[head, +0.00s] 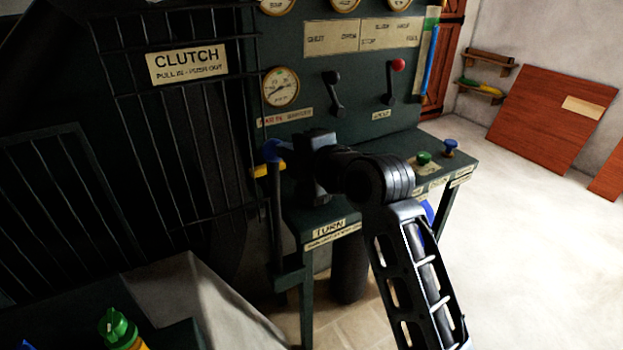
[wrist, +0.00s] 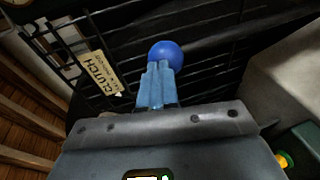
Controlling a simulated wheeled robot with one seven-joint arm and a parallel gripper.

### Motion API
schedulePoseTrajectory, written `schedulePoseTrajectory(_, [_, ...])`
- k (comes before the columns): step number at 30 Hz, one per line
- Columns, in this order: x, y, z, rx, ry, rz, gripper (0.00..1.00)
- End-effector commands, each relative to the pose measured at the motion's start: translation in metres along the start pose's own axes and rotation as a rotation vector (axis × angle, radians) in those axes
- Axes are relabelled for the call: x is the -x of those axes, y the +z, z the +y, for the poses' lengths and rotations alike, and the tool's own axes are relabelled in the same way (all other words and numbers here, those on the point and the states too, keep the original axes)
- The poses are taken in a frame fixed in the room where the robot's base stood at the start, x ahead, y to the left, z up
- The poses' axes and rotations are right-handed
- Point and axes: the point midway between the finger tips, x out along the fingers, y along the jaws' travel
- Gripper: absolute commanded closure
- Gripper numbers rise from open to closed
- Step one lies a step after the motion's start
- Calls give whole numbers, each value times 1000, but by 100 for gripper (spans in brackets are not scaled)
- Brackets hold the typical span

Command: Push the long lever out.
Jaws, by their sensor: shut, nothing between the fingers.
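The long lever (head: 276,215) is a dark upright bar in front of the caged clutch housing, left of the control bench in the head view. Its round blue knob (wrist: 166,53) shows in the wrist view just beyond my fingertips. My gripper (head: 286,152) is at the lever's top in the head view, mostly hidden by its own dark wrist. In the wrist view my gripper (wrist: 158,68) has its light blue fingers shut together, with nothing between them. The fingertips overlap the knob's lower edge in the picture; I cannot tell whether they touch it.
A label (head: 187,64) on the dark cage reads "CLUTCH, pull in - push out". The bench (head: 445,165) on the right carries a green button (head: 424,158) and a blue button (head: 450,146). A green-capped bottle (head: 118,328) stands at lower left. Open floor lies right.

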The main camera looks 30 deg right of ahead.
Motion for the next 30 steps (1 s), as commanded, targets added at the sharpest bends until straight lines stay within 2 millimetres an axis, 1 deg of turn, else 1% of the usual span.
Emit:
schedulePoseTrajectory(1, [-10, 2, 13, -2, -17, -1, 100])
schedulePoseTrajectory(8, [-58, 9, 22, -10, -58, 0, 100])
schedulePoseTrajectory(12, [-85, 14, 31, -12, -76, 0, 100])
schedulePoseTrajectory(18, [-119, 20, 41, -22, -139, 0, 100])
schedulePoseTrajectory(21, [-130, 21, 43, -25, -160, -1, 100])
schedulePoseTrajectory(24, [-134, 22, 44, -25, -168, -3, 100])
schedulePoseTrajectory(30, [-136, 22, 43, -24, -171, -4, 100])
